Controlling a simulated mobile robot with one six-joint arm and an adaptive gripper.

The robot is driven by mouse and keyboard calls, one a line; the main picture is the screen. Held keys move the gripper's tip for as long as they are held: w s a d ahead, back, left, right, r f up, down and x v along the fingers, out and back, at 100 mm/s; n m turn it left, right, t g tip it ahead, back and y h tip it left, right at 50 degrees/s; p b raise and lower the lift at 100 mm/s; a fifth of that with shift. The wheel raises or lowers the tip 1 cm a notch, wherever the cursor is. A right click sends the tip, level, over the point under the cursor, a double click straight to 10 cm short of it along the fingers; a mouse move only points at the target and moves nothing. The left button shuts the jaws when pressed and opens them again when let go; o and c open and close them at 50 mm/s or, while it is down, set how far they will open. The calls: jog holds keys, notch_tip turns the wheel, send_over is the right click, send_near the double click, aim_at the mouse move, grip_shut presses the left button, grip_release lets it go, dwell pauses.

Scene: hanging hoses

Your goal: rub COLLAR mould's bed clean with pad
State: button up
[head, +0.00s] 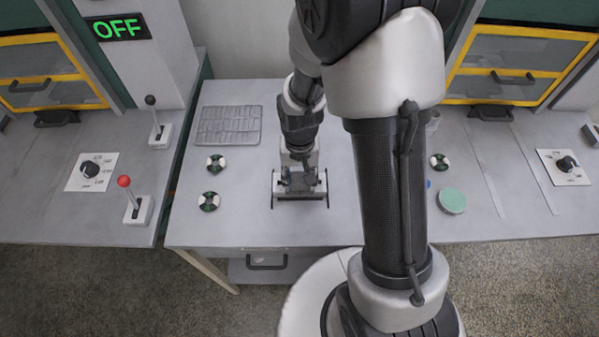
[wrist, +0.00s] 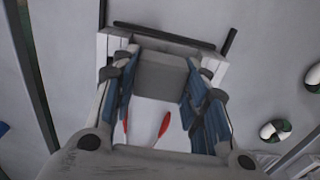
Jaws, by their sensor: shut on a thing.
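My gripper (head: 301,181) is low over a pale fixture (head: 299,195) with dark rods at its sides, in the middle of the bench in the head view. In the wrist view my gripper (wrist: 160,78) has its blue-lined fingers on either side of a grey block (wrist: 161,72), shut on it. The fixture's white corner (wrist: 104,46) shows beyond the fingers. I cannot read a COLLAR name, and the bed is mostly hidden by the block and fingers. Whether the grey block is the pad, I cannot tell. Two red slivers lie on white between the fingers.
A grey gridded tray (head: 228,125) and green-and-white rings (head: 216,162) lie left of the fixture. A green-topped round thing (head: 452,200) lies to the right. Levers (head: 124,182) and dials (head: 567,164) stand on the side benches. A display (head: 118,28) reads OFF.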

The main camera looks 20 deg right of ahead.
jog(key=shift+s, duration=0.1)
notch_tip(320, 180, up, 8)
jog(key=p, duration=0.6)
jog(key=shift+r, duration=0.1)
dwell(0.7)
jog(key=n, duration=0.3)
jog(key=shift+n, duration=0.4)
jog(key=n+b, duration=0.1)
jog(key=n, duration=0.4)
jog(key=n+b, duration=0.1)
jog(key=n, duration=0.8)
